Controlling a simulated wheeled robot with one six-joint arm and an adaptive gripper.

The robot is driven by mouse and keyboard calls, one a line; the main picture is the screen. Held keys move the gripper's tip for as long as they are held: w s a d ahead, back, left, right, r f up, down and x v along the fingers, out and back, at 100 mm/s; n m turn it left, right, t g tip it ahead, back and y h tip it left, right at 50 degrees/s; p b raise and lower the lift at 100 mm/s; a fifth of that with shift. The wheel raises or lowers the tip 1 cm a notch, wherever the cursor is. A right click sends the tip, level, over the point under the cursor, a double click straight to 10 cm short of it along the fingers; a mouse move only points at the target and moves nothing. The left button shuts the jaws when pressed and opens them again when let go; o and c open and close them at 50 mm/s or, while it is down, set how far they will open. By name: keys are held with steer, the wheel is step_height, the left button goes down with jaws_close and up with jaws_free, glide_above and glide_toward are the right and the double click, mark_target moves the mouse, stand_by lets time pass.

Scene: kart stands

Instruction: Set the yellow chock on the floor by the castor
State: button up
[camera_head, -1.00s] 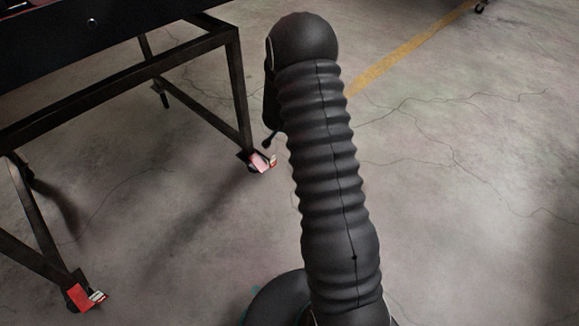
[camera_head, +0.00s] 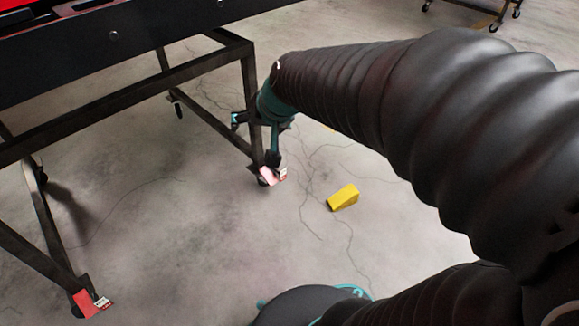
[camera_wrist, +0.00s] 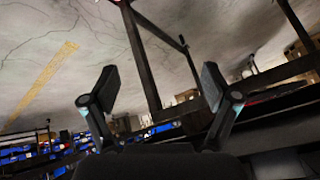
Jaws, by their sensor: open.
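The yellow chock (camera_head: 343,197), a small wedge, lies on the floor to the right of the near-right castor (camera_head: 266,179) of the dark kart stand (camera_head: 249,100). There is a strip of bare floor between chock and castor. This castor has a red and white tag. My gripper (camera_wrist: 158,88) is open, with nothing between its two dark fingers in the wrist view. The chock does not show in the wrist view.
Another castor with a red tag (camera_head: 88,303) stands at the lower left. A further wheeled stand (camera_head: 470,12) is at the top right. The wrist view shows stand legs close beyond the fingers and a yellow floor line (camera_wrist: 45,80). The floor around the chock is clear.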

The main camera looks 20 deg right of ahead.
steer(key=s+d+n+g+h, duration=0.1)
steer(key=s+n, duration=0.1)
steer(key=s, duration=1.6)
steer(key=shift+d+n+g+h, duration=0.3)
steer(key=shift+d+g+h, duration=0.05)
steer(key=shift+g+h, duration=0.05)
step_height(320, 180, up, 6)
steer(key=p, duration=0.6)
steer(key=shift+r, duration=0.1)
